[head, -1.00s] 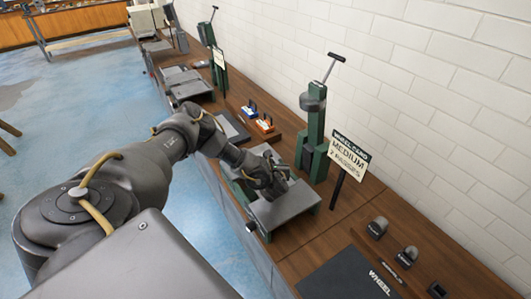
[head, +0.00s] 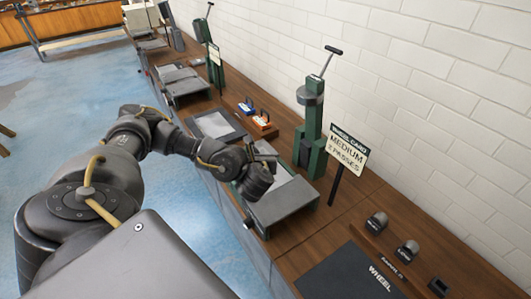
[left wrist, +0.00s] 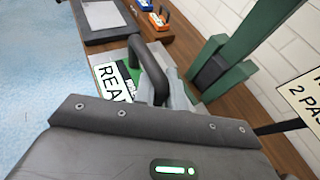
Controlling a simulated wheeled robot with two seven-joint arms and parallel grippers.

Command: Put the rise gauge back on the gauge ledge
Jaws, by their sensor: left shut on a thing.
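My left gripper (head: 264,168) is above the near green-framed wheel machine's grey bed (head: 285,205), its fingers mostly hidden by the wrist. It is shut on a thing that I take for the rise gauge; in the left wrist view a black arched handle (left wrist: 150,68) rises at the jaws. The held thing's body is largely hidden. A blue gauge (head: 248,108) and an orange gauge (head: 264,121) stand side by side at the back of the bench, on what looks like the gauge ledge. They also show in the left wrist view, blue (left wrist: 145,5) and orange (left wrist: 159,21). My right gripper is not seen.
A dark framed tray (head: 216,126) lies left of the machine bed. A green upright (head: 314,125) and a "MEDIUM 2 PASSES" card (head: 347,153) stand behind and right. A dark wheel mat (head: 350,275) and small grey wheels (head: 377,222) lie at the front right.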

